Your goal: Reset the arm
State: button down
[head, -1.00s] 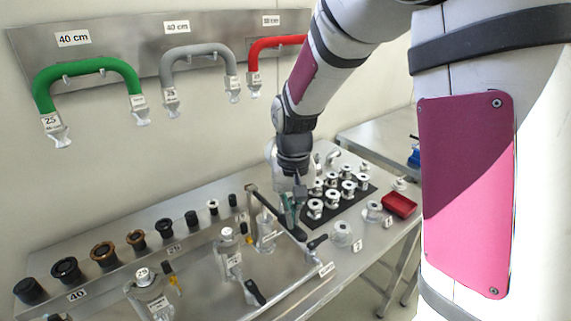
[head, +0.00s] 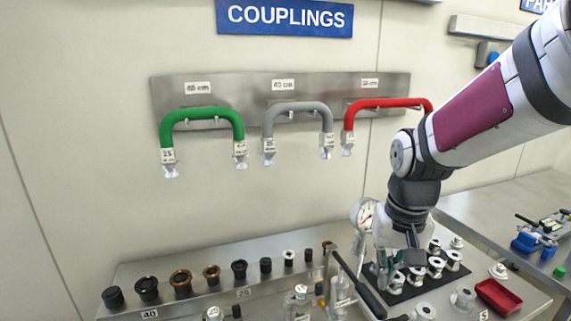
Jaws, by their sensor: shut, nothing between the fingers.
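My arm reaches in from the right in the head view and bends down over the steel bench (head: 128,276). My gripper (head: 384,280) points downward at the near left edge of the black mat (head: 398,298) with its silver fittings. The gripper is shut, with nothing visible held in it. Its fingertips are small here and partly overlap the fittings, so I cannot tell whether they touch anything. A pressure gauge (head: 365,214) stands just behind it, partly hidden by the wrist.
Green (head: 203,113), grey (head: 297,108) and red (head: 388,103) hoses hang on the wall plate. Several dark and bronze rings (head: 181,281) line the bench's left part. A black-handled lever (head: 358,282) stands close left of my gripper. A red tray (head: 499,297) lies to the right.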

jog(key=s+r+n+t, duration=0.1)
jog(key=s+r+t, duration=0.1)
jog(key=s+r, duration=0.2)
jog(key=s+r+t, duration=0.2)
jog(key=s+r, duration=0.2)
jog(key=s, duration=0.6)
jog(key=shift+s+r+n+b, duration=0.15)
jog(key=shift+r+n+b, duration=0.2)
jog(key=shift+n+b, duration=0.1)
